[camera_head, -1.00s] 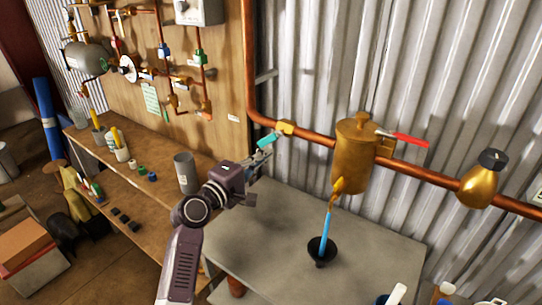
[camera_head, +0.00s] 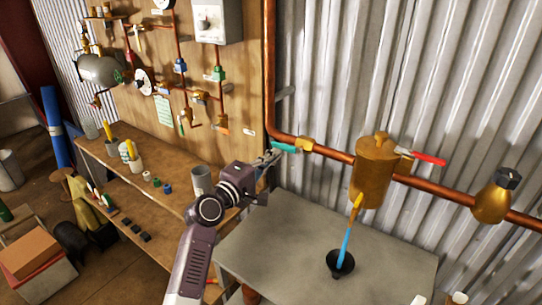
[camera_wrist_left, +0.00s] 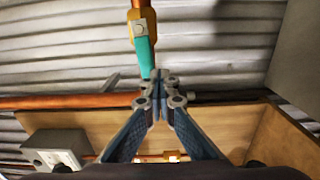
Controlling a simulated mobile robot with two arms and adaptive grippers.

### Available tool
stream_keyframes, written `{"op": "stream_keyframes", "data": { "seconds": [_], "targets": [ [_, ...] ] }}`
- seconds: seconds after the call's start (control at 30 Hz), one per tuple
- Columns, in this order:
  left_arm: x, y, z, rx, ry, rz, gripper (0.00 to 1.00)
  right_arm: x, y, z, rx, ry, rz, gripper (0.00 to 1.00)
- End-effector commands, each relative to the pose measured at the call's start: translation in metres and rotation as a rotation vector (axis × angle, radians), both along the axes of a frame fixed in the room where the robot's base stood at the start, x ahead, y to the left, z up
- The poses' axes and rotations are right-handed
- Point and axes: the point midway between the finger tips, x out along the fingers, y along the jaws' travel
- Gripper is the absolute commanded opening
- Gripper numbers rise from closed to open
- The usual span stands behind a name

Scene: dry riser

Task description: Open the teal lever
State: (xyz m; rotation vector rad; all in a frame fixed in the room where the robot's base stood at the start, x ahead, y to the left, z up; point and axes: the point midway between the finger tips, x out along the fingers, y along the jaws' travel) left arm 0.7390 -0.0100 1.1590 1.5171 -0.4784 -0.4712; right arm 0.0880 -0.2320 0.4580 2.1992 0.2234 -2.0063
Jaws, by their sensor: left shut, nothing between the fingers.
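The teal lever (camera_head: 284,146) sits on a brass valve (camera_head: 305,145) on the copper pipe along the corrugated wall. In the head view it points left from the valve, roughly in line with the pipe. My left gripper (camera_head: 270,160) is just below the lever's free end. In the left wrist view the teal lever (camera_wrist_left: 146,58) hangs from the brass valve (camera_wrist_left: 143,12), and its tip is right at my closed fingertips (camera_wrist_left: 160,78). Touching or slightly apart, I cannot tell. The fingers hold nothing. My right gripper is not in view.
A brass tank (camera_head: 374,178) and a red lever (camera_head: 430,158) are further right on the pipe. A wooden panel with pipes and valves (camera_head: 200,90) rises at left.

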Motion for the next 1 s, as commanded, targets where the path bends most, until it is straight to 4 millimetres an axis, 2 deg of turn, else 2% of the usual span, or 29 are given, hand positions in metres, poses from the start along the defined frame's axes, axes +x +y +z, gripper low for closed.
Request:
{"op": "stream_keyframes", "data": {
  "seconds": [0.07,0.43,0.83,0.93,1.0],
  "targets": [
    [-0.004,-0.001,0.0,0.002,0.002,-0.005,0.0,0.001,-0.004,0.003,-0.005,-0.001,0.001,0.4],
    [-0.045,0.029,0.0,0.002,0.003,-0.005,0.0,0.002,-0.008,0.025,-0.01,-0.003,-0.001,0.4],
    [-0.051,0.033,-0.003,0.007,0.003,-0.005,0.0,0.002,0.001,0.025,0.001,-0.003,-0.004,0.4],
    [-0.062,0.034,-0.019,0.07,0.008,-0.015,0.0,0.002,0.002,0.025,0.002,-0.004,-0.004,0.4],
    [-0.081,0.036,-0.043,0.171,0.018,-0.032,0.0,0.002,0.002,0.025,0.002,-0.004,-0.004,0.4]
  ]
}}
